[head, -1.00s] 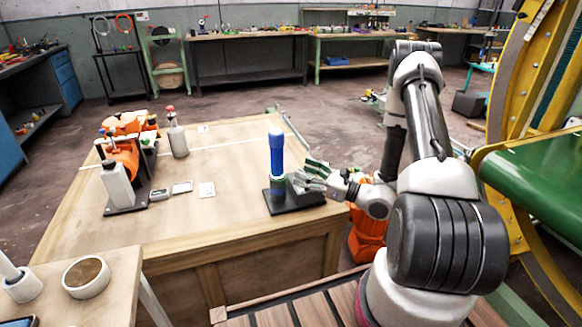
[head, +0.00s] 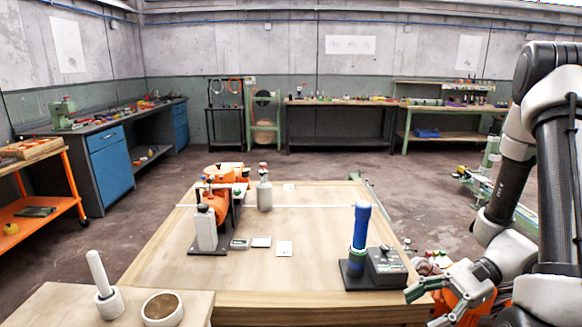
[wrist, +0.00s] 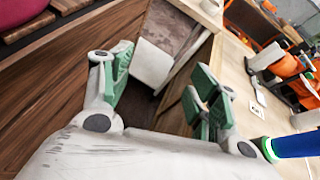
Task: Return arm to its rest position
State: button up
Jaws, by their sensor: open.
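My gripper (head: 424,287) is at the table's front right corner, to the right of the ring stand. In the wrist view its two green-padded fingers (wrist: 162,82) are spread apart with nothing between them. The stand has an upright blue post (head: 361,228) on a black base, with a green ring (head: 357,262) low on it. A dark box with a knob (head: 387,264) sits beside the post. The post also shows at the right edge of the wrist view (wrist: 295,145). My arm rises along the right side of the head view.
The wooden table (head: 300,275) also holds an orange machine (head: 228,188), a grey bottle (head: 264,192) and small flat plates.

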jog(key=s+d+r+n+h, duration=0.4)
jog(key=d+r+n+h, duration=0.6)
jog(key=r+h, duration=0.15)
notch_tip(320, 180, up, 12)
jog(key=a+n+t+h, duration=0.1)
jog(key=a+n+t, duration=0.1)
jog(key=t, duration=0.5)
jog(key=shift+s+n, duration=0.2)
jog(key=shift+n, duration=0.7)
jog(key=shift+a+r+h, duration=0.1)
jog(key=shift+h, duration=0.15)
